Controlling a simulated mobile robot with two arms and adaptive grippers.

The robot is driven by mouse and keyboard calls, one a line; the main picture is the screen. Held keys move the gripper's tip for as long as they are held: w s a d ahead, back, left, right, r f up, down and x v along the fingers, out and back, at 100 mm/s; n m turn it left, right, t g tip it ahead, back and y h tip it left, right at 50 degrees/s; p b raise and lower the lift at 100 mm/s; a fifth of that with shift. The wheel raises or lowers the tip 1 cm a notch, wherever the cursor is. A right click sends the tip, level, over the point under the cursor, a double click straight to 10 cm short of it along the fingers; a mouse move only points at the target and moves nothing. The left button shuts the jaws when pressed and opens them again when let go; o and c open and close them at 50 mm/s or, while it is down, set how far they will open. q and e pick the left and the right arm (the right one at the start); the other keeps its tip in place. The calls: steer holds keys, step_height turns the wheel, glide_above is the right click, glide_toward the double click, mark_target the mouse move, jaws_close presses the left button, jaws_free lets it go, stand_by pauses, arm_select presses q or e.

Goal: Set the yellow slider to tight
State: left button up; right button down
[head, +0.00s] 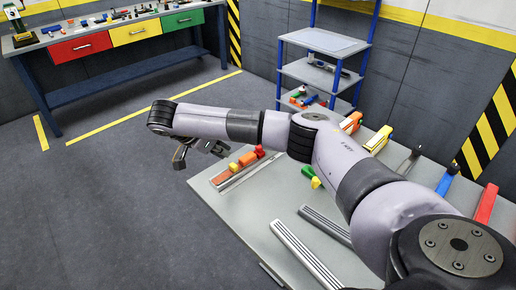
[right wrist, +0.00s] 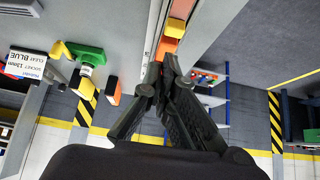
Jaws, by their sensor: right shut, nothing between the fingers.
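My right gripper (head: 215,149) is at the far left edge of the grey work table, beside a rail with coloured blocks. In the right wrist view its dark fingers (right wrist: 158,78) are shut and empty. Their tips are close to an orange block (right wrist: 166,46) on the rail; I cannot tell whether they touch. A small yellow block (right wrist: 175,27), which looks like the yellow slider, sits on the rail beyond the orange block. In the head view the rail (head: 240,175) is partly in view, and the yellow part is small there. No tight marking is readable. My left gripper is out of view.
A green and yellow part (head: 309,172) lies right of the rail. Grey bars (head: 305,255) lie nearer on the table. Coloured tools line its right side. A blue shelf (head: 325,43) and a drawer bench (head: 120,50) stand behind. The floor at left is clear.

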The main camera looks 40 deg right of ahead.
mark_target(246, 161)
steer(key=x, duration=0.2)
steer(key=p+x, duration=0.1)
steer(key=x, duration=0.1)
steer(key=shift+d, duration=0.55)
steer(key=x, duration=0.3)
steer(key=shift+w+d+f, duration=0.1)
steer(key=shift+d+f, duration=0.1)
steer(key=shift+f, duration=0.05)
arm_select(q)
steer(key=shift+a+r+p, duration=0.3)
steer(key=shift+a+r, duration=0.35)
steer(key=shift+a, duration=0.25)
arm_select(e)
steer(key=shift+d+f, duration=0.25)
steer(key=shift+f, duration=0.1)
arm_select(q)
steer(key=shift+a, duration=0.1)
arm_select(e)
steer(key=shift+f, duration=0.1)
